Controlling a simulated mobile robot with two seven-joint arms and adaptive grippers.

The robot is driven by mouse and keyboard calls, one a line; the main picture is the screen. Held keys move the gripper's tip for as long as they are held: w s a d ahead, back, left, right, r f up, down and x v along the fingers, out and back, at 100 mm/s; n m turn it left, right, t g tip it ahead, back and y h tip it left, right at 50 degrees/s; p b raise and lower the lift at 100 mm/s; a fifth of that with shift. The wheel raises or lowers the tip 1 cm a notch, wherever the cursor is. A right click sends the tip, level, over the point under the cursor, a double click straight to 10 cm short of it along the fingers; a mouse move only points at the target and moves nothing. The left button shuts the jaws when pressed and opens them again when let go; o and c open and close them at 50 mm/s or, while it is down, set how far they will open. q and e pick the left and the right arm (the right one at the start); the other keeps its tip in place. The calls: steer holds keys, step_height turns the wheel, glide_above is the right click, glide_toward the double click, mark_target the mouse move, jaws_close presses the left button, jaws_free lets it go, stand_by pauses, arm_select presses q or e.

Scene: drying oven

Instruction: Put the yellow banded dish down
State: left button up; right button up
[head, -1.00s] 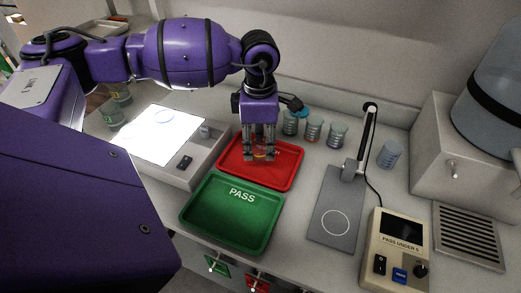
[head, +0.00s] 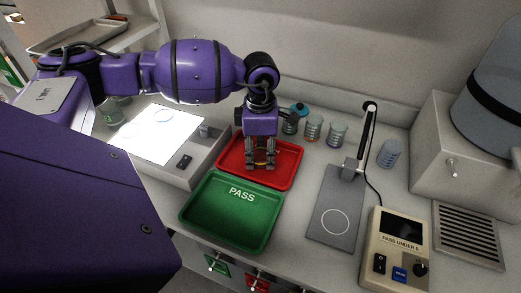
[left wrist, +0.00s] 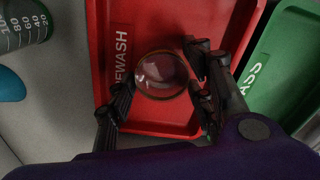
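The yellow banded dish (left wrist: 162,75) is a small round clear dish with a yellowish rim. In the left wrist view it lies between the fingertips of my left gripper (left wrist: 160,88), which appear to meet its rim on both sides. In the head view my left gripper (head: 260,164) points straight down inside the red tray (head: 287,178), and the dish shows small between the fingers. The red tray, marked with white lettering ending in "WASH" (left wrist: 121,57), is behind the dish. I cannot tell whether the dish touches the tray floor. My right gripper is not in view.
A green PASS tray (head: 230,223) lies in front of the red one. A lit panel (head: 157,134) is at left. Several beakers (head: 313,128) stand behind. A grey stand (head: 335,208) and a meter box (head: 396,250) are at right.

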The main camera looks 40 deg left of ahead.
mark_target(260, 153)
arm_select(q)
steer(key=shift+o, duration=0.6)
steer(key=shift+r, duration=0.1)
steer(key=shift+r, duration=0.2)
step_height(260, 153, up, 12)
steer(key=shift+f, duration=0.1)
